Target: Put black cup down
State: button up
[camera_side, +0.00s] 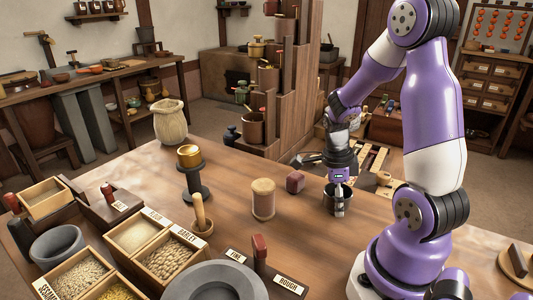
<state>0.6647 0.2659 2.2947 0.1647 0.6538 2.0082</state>
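A small black cup (329,199) stands upright on the right part of the wooden table, with no clear gap under it. My gripper (338,207) points straight down at the cup. One finger shows in front of the cup's near wall. The other finger is hidden, so I cannot tell whether the fingers are closed on the wall or apart from it.
A black stand with a brass cup (190,155), a sack (170,122), grain boxes (170,258) and a grey quern (215,285) are farther left. Clear table lies in front of the cup.

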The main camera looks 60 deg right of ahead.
jog(key=shift+o, duration=0.7)
jog(key=shift+r, duration=0.15)
notch_tip(320, 180, up, 12)
jog(key=w+a+n, duration=0.1)
jog(key=w, duration=0.1)
jog(key=w+a+r+n+t, duration=0.1)
jog(key=a+r+n+t, duration=0.1)
jog(key=a+n, duration=0.6)
jog(key=w+a+r+n+t, duration=0.1)
jog(key=a+n+t, duration=0.4)
jog(key=n, duration=1.7)
jog(key=a+r, duration=0.1)
jog(key=a, duration=0.1)
jog(key=shift+w+a+n+y, duration=0.3)
jog(key=shift+a+n, duration=0.05)
jog(key=shift+n, duration=0.05)
